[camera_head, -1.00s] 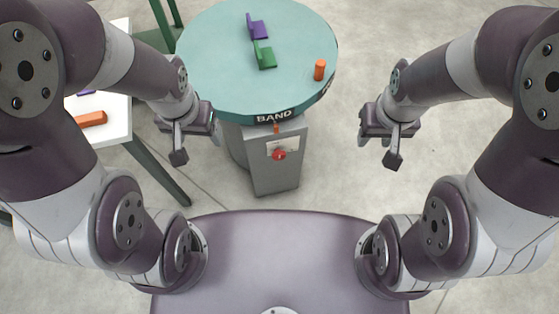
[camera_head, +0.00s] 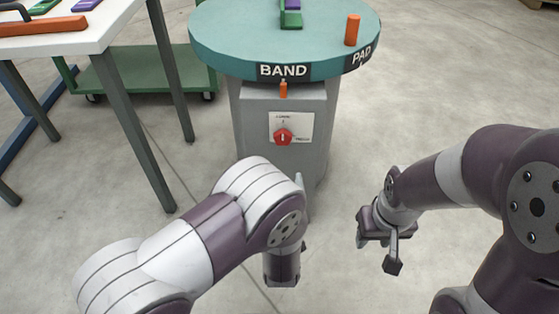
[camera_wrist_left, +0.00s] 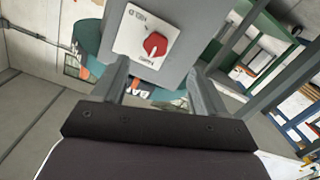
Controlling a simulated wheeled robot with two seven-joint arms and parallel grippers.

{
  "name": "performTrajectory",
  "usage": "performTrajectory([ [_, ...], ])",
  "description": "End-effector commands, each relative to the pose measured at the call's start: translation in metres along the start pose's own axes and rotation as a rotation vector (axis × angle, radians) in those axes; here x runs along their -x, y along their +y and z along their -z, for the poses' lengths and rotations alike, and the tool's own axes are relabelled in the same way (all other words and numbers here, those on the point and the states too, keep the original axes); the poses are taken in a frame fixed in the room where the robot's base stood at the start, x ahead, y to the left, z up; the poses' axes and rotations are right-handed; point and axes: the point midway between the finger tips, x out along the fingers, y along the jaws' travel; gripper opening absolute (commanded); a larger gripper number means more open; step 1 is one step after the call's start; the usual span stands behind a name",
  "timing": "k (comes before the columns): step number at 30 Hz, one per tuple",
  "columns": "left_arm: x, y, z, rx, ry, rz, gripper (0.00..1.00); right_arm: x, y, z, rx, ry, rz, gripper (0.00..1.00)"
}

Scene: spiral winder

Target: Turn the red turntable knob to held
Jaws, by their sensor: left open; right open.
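The red turntable knob (camera_head: 283,136) sits on a white label plate (camera_head: 303,125) on the front of the grey pedestal (camera_head: 250,115). The plate's small lettering is hard to read in the head view. In the left wrist view the knob (camera_wrist_left: 155,45) shows beyond and between the two fingers of my left gripper (camera_wrist_left: 157,68), which is open, empty and apart from it. In the head view my left forearm hides most of that gripper. My right gripper (camera_head: 377,252) is open and empty, over the floor right of the pedestal.
The round teal turntable (camera_head: 220,45) tops the pedestal, with BAND and PAD labels on its rim. It carries an orange peg (camera_head: 352,30) and a green holder (camera_head: 291,20). A small orange pin (camera_head: 283,89) stands above the knob. A white table (camera_head: 95,38) and green cart (camera_head: 160,65) are left.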

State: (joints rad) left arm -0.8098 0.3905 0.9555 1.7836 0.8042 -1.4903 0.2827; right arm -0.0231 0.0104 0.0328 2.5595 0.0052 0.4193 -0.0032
Motion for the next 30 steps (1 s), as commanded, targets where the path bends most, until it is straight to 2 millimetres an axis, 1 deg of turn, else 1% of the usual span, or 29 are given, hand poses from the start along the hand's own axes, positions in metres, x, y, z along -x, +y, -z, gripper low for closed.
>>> performTrajectory([
  [1,0.0,0.0,0.008,0.009,0.04,-0.003,0.73,0.0,0.0,0.0,0.0,0.0,0.0,0.43],
  [2,-0.001,0.001,0.012,0.015,0.059,-0.007,0.73,-0.001,0.0,0.0,0.0,-0.001,0.0,0.43],
  [5,-0.012,0.001,0.014,0.028,0.077,-0.013,0.73,-0.008,0.0,-0.001,0.0,-0.001,0.0,0.43],
  [8,-0.035,0.001,0.013,0.029,0.079,-0.012,0.73,-0.02,0.0,-0.003,0.0,-0.001,0.0,0.43],
  [12,-0.072,0.001,0.015,0.028,0.077,-0.012,0.73,-0.037,0.0,-0.005,0.0,-0.002,0.0,0.43],
  [15,-0.095,0.002,0.017,0.027,0.076,-0.014,0.73,-0.047,0.0,-0.006,0.0,-0.002,0.0,0.43],
  [18,-0.112,0.003,0.019,0.026,0.073,-0.015,0.73,-0.053,0.0,-0.007,0.0,-0.002,0.0,0.43],
  [21,-0.122,0.003,0.022,0.024,0.072,-0.014,0.73,-0.056,0.0,-0.007,0.0,-0.002,0.0,0.43],
  [23,-0.125,0.004,0.024,0.024,0.073,-0.015,0.73,-0.056,0.0,-0.007,0.0,-0.001,0.0,0.43],
  [30,-0.126,0.004,0.025,0.023,0.071,-0.016,0.73,-0.055,0.0,-0.007,0.0,-0.001,0.0,0.43],
])
